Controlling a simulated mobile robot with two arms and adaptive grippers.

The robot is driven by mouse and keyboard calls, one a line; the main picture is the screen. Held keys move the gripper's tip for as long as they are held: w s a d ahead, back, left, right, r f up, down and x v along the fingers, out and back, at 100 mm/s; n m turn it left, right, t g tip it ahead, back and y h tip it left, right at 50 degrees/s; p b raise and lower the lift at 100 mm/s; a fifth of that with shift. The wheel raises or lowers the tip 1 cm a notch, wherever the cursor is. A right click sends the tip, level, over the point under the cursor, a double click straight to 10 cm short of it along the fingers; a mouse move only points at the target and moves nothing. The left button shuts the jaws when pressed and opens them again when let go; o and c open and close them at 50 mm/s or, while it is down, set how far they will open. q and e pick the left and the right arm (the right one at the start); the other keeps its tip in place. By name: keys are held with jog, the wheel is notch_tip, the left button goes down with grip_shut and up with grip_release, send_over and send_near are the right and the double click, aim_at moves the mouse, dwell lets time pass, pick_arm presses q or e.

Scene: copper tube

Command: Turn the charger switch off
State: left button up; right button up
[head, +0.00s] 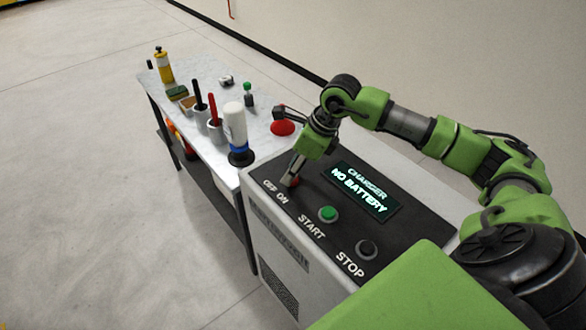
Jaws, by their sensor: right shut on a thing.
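The charger (262,225) is a grey box with a dark sloped top panel. Its screen (362,190) reads "CHARGER NO BATTERY". A red switch (294,181) sits by the "OFF ON" label at the panel's far left. My right gripper (291,180) reaches down from the right and is shut on the red switch, hiding most of it. I cannot tell which way the switch is turned. A green START button (327,214) and a black STOP button (366,248) are nearer on the panel. My left gripper is not in view.
A table (205,150) beyond the charger holds a white bottle (235,124) with a blue base, a yellow bottle (164,66), cups with red and black handled tools, a sponge (178,92) and a red dome (283,127). The floor at left is clear.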

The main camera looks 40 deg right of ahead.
jog(key=shift+w+f+n+y+b, duration=0.1)
jog(key=shift+n+y+b, duration=0.2)
jog(key=shift+n+b, duration=0.55)
jog(key=n+g+b, duration=0.1)
jog(key=n, duration=0.1)
jog(key=shift+w+d+n+y, duration=0.1)
jog(key=shift+n+y, duration=0.2)
jog(key=shift+n, duration=0.05)
jog(key=n+g+b, duration=0.1)
jog(key=n, duration=0.1)
jog(key=n+b, duration=0.1)
jog(key=n, duration=0.1)
jog(key=shift+w+g+y, duration=0.1)
jog(key=shift+g+y, duration=0.3)
jog(key=shift+n+g+b, duration=0.55)
jog(key=shift+n+g, duration=0.05)
jog(key=shift+n, duration=1.1)
jog(key=o, duration=1.1)
jog(key=shift+o, duration=0.2)
jog(key=shift+r, duration=0.2)
